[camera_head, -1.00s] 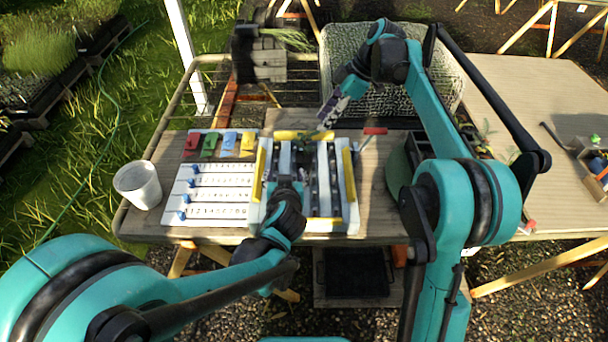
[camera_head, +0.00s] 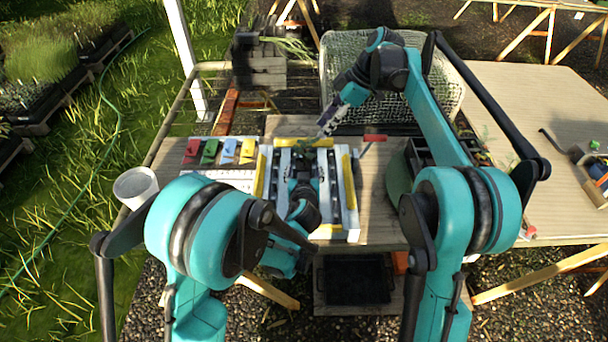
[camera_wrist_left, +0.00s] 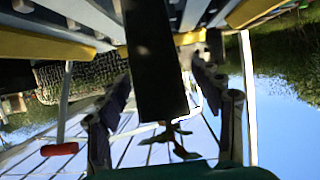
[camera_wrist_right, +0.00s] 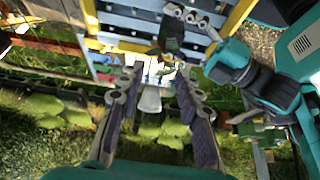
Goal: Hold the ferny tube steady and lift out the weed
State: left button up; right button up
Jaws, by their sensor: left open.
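The ferny tube shows in the head view as a green tuft (camera_head: 303,149) at the rack's far part. In the left wrist view a black tube (camera_wrist_left: 155,55) with leaves at its end stands between the fingers of my left gripper (camera_wrist_left: 165,85), which are apart; contact is unclear. My left gripper (camera_head: 304,182) is low over the rack. My right gripper (camera_head: 326,125) hangs just beyond and right of the tuft, its fingers pointing down toward it. In the right wrist view its fingers (camera_wrist_right: 158,88) are open, with greenery beyond the tips. I cannot tell the weed from the ferny leaves.
The rack (camera_head: 348,190) has pale rails and yellow ends. A red-handled tool (camera_head: 374,138) lies right of it. Coloured tags (camera_head: 228,150) and a white cup (camera_head: 136,186) are on the left. A mesh-lined basket (camera_head: 440,85) stands behind. The right table (camera_head: 540,95) is largely bare.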

pick_arm(q)
jog(key=shift+w, duration=0.1)
jog(key=c, duration=1.4)
pick_arm(e)
jog(key=shift+c, duration=0.2)
jog(key=n+t+h, duration=0.2)
jog(key=n+h, duration=0.3)
jog(key=n, duration=0.9)
send_near(304, 149)
jog(key=s+r+n+t, duration=0.1)
jog(key=n, duration=0.3)
jog(key=shift+h, duration=0.4)
jog(key=x, duration=0.4)
jog(key=a+x, duration=0.1)
jog(key=x, duration=0.1)
jog(key=shift+w, duration=0.1)
jog(key=shift+x, duration=2.8)
